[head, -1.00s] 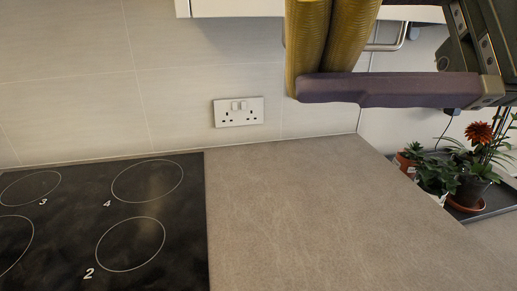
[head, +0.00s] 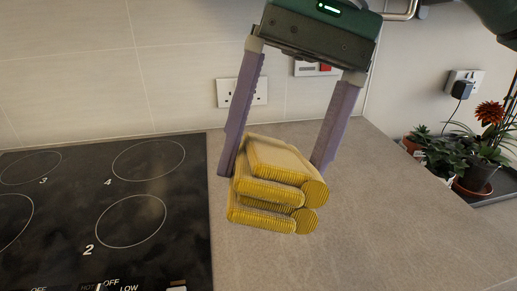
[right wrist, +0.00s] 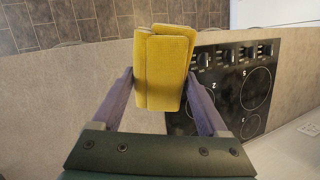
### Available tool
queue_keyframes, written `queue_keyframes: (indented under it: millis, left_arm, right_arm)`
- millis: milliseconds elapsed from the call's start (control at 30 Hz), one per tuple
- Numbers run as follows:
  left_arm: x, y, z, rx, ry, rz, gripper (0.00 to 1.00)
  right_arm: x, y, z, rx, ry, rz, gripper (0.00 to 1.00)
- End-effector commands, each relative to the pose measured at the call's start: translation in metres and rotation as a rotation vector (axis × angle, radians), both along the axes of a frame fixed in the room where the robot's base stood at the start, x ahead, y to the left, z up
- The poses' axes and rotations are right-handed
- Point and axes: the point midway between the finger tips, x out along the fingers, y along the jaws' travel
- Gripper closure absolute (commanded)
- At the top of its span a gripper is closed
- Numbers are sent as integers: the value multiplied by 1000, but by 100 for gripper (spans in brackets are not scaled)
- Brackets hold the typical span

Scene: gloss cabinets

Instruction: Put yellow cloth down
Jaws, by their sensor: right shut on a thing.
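The yellow cloth (head: 268,197) is folded into a thick, ribbed-edged bundle. It shows in front of the grey worktop, just right of the hob. My right gripper (head: 272,168) points down with its purple fingers on either side of the cloth, shut on it. The right wrist view also shows the cloth (right wrist: 163,75) between the fingertips. I cannot tell whether the underside of the cloth touches the worktop. My left gripper is not in view.
The black hob (head: 110,215) with ringed zones lies left of the cloth. The worktop (head: 390,230) is clear to the right. Potted plants (head: 470,160) stand on a dark tray at the far right. A wall socket (head: 255,92) is behind the gripper.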

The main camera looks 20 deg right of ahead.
Motion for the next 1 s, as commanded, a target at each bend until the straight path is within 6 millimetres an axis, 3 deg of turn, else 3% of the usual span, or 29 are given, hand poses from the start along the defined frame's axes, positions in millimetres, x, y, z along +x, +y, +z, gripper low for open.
queue_keyframes:
  millis: [100, 333, 467, 800, 1000]
  left_arm:
    - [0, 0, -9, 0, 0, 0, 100]
    - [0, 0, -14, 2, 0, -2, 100]
    - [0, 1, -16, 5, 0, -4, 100]
    - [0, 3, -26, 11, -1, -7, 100]
    - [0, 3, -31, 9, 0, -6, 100]
  right_arm:
    - [15, -37, -15, -202, -95, 121, 68]
    - [32, -90, -10, -362, -184, 168, 68]
    - [34, -100, -17, -383, -191, 169, 68]
    - [33, -100, -112, -382, -188, 169, 68]
    - [34, -99, -154, -381, -192, 169, 68]
